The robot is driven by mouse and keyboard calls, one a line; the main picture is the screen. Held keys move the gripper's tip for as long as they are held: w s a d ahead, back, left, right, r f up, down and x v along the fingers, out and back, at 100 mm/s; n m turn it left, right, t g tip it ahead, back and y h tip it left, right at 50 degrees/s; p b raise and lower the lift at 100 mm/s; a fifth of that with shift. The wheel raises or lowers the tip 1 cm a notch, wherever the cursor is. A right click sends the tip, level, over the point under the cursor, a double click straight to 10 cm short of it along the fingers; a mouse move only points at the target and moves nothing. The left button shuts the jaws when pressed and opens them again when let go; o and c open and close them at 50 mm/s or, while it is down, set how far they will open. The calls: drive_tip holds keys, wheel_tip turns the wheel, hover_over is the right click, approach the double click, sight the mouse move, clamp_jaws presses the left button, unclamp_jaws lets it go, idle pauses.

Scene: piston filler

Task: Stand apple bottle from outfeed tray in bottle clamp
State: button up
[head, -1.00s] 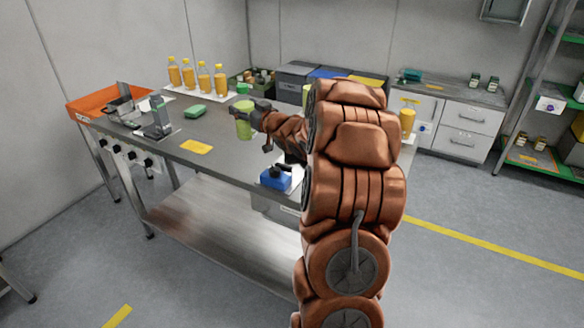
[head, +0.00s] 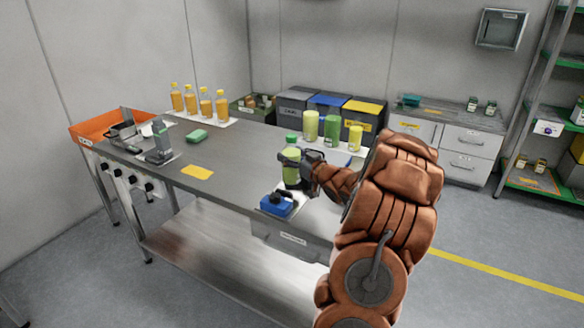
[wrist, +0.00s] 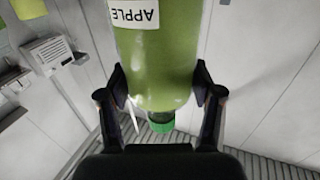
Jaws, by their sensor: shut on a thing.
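The apple bottle, a yellow-green bottle with a green cap (head: 291,167), is upright in my gripper (head: 299,163) over the right part of the steel table. In the wrist view its APPLE label and body (wrist: 155,65) fill the space between the two fingers of my gripper (wrist: 160,88), with the green cap below. A blue block with a black top (head: 277,205), perhaps the bottle clamp, sits at the table's front edge, just below and left of the bottle. I cannot tell which tray is the outfeed tray.
Several orange bottles (head: 205,107) stand on a white strip at the back left. Green and yellow cylinders (head: 331,130) stand at the back right. The table's middle (head: 245,160) is clear.

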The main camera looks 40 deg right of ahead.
drive_tip(key=shift+f+p, duration=0.35)
drive_tip(key=shift+f, duration=1.7)
drive_tip(key=shift+f, duration=0.1)
drive_tip(key=o, duration=1.7)
drive_tip(key=shift+s, duration=0.6)
drive_tip(key=s+a+b, duration=0.1)
drive_tip(key=s+b, duration=0.1)
drive_tip(key=s, duration=0.8)
drive_tip(key=shift+s, duration=0.4)
drive_tip(key=shift+a, duration=0.1)
drive_tip(key=shift+w, duration=0.15)
